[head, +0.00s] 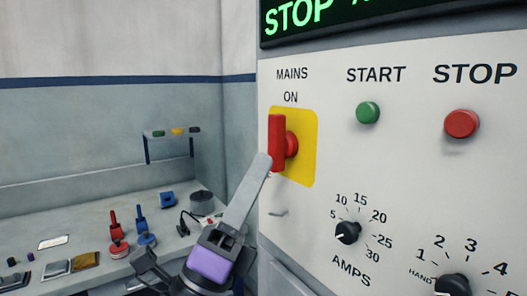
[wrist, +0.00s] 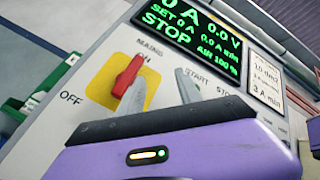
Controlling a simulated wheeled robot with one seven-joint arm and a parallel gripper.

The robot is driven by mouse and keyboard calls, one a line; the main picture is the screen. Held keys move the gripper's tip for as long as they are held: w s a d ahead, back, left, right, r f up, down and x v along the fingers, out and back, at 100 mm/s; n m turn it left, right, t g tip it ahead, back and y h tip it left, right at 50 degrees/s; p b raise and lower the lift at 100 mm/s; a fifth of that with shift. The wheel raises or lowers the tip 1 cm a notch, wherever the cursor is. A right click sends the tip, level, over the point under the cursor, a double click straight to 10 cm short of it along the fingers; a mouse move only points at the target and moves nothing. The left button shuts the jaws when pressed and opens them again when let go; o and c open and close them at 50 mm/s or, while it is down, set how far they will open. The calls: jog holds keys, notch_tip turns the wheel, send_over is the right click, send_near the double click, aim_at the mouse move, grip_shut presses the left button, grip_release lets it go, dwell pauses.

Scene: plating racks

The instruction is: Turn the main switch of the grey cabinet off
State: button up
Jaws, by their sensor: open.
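The main switch is a red handle (head: 277,143) on a yellow plate (head: 306,150), under the words MAINS and ON. The handle stands upright, pointing at ON. In the wrist view the red handle (wrist: 127,76) also points to ON, and the word OFF is to the left of the yellow plate (wrist: 103,77). My gripper (head: 262,160) is at the lower left of the handle in the head view. Its fingers (wrist: 160,80) are apart and empty in the wrist view. The left finger overlaps the plate just right of the handle's lower end; I cannot tell whether they touch.
The grey cabinet's front (head: 400,190) also carries a green START button (head: 368,112), a red STOP button (head: 461,124) and black dials (head: 347,232). A lit display (wrist: 190,35) reads STOP. A bench (head: 80,212) with tools and small parts stands at the left.

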aim_at(270, 148)
jog(key=w+a+r+m+g+y+p, duration=0.1)
jog(key=w+a+m+g+y, duration=0.15)
jog(key=m+g, duration=0.3)
jog(key=w+a+r+m+g+y, duration=0.1)
jog(key=a+m+g+y, duration=0.2)
jog(key=m, duration=0.4)
jog(key=shift+g+h, duration=0.35)
jog(key=shift+g, duration=0.3)
jog(key=shift+p+x, duration=1.15)
jog(key=shift+x, duration=2.75)
jog(key=shift+s+d+r, duration=0.1)
jog(key=shift+s+r, duration=0.05)
grip_shut()
